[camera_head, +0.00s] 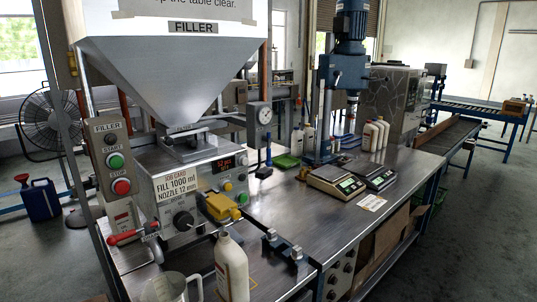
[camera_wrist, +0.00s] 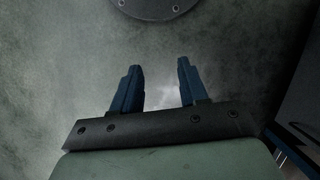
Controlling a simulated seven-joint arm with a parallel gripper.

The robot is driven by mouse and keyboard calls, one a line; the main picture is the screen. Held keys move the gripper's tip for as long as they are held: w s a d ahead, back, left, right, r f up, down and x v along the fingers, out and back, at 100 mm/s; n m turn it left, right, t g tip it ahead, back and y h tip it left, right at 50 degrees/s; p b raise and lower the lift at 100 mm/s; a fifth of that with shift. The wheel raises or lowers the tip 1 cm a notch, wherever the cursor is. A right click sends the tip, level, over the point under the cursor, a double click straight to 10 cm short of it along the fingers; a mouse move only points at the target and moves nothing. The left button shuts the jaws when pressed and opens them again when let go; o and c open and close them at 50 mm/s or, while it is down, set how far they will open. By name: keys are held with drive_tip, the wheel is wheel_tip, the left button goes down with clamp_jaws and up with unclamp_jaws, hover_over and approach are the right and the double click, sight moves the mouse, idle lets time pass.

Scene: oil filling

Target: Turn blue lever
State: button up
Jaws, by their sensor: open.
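A small blue upright handle (camera_head: 268,152) stands on a dark base on the steel bench, just right of the filler machine (camera_head: 190,170); it is too small to tell for sure that it is the blue lever. A lever with a red grip (camera_head: 124,237) sticks out at the filler's lower left. My gripper (camera_wrist: 159,64) shows only in the wrist view. Its two blue fingers are apart with nothing between them. Below them is a mottled grey-green surface. No blue lever shows in the wrist view.
A white bottle (camera_head: 231,268) and a clear jug (camera_head: 172,287) stand at the bench front. Two scales (camera_head: 337,180) and several white bottles (camera_head: 375,134) stand farther right. A blue drill press (camera_head: 350,50) rises behind. A round bolted metal plate (camera_wrist: 155,8) is at the wrist view's top.

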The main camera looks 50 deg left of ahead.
drive_tip(key=w+a+r+n+t+y, duration=0.1)
drive_tip(key=w+a+r+n+t, duration=0.15)
drive_tip(key=w+a+r, duration=1)
drive_tip(key=n+t+y, duration=0.5)
drive_tip(key=n+y, duration=0.1)
drive_tip(key=y, duration=0.5)
approach(270, 153)
drive_tip(key=d+f, duration=0.6)
drive_tip(key=d, duration=0.2)
drive_tip(key=a+r+n+y, duration=0.3)
drive_tip(key=a+r+n, duration=0.1)
drive_tip(key=r, duration=0.1)
drive_tip(key=shift+g+h, duration=0.3)
drive_tip(key=shift+g, duration=0.15)
drive_tip(key=x, duration=1.4)
drive_tip(key=shift+w+a+r, duration=0.1)
drive_tip(key=shift+w+r, duration=0.05)
drive_tip(key=shift+r, duration=0.05)
drive_tip(key=shift+c, duration=0.3)
